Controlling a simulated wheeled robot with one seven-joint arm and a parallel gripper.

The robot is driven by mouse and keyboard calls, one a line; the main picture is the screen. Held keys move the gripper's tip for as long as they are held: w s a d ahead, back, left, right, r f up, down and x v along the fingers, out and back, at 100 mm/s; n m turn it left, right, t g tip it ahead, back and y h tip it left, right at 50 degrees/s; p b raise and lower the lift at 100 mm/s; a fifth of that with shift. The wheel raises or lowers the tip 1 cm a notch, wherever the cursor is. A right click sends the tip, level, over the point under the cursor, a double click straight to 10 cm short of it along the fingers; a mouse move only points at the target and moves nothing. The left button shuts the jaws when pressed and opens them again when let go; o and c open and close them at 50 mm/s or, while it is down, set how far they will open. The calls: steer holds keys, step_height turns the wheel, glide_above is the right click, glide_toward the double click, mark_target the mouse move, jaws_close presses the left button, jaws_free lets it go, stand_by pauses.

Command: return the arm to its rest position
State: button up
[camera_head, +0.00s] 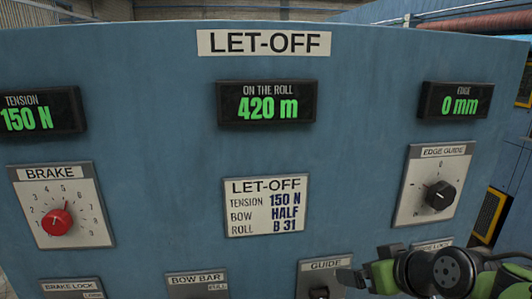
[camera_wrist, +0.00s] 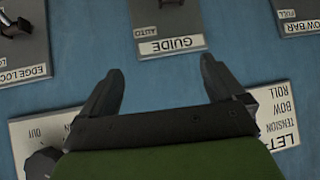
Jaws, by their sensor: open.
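My gripper (camera_wrist: 162,68) is open in the wrist view, its two dark fingers spread with only the blue panel face behind the gap. Nothing is held. The GUIDE plate (camera_wrist: 172,30) lies just beyond the fingertips in that view. In the head view, my green and black arm (camera_head: 448,272) shows at the lower right, in front of the blue panel (camera_head: 150,120). It overlaps the lower right plate. I cannot tell whether the fingers touch the panel; they look apart from it.
The panel carries a red BRAKE knob (camera_head: 57,222), a black EDGE GUIDE knob (camera_head: 440,195) and a LET-OFF card (camera_head: 266,206). Displays read 150 N, 420 m (camera_head: 267,105) and 0 mm (camera_head: 457,100). Switch plates line the bottom, including BOW BAR (camera_head: 197,284) and GUIDE (camera_head: 325,272).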

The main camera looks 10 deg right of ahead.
steer(key=s+a+f+m+g+h, duration=0.1)
steer(key=s+a+f, duration=0.15)
steer(key=s, duration=0.35)
steer(key=s+a+f+g, duration=0.1)
steer(key=s+a+g, duration=0.1)
steer(key=s+a, duration=0.3)
steer(key=s+a+f+m+g+h, duration=0.1)
steer(key=s+a, duration=0.1)
steer(key=s, duration=0.6)
step_height(320, 180, up, 15)
steer(key=p, duration=1.4)
steer(key=shift+w+f+p, duration=0.2)
steer(key=shift+w+p, duration=0.15)
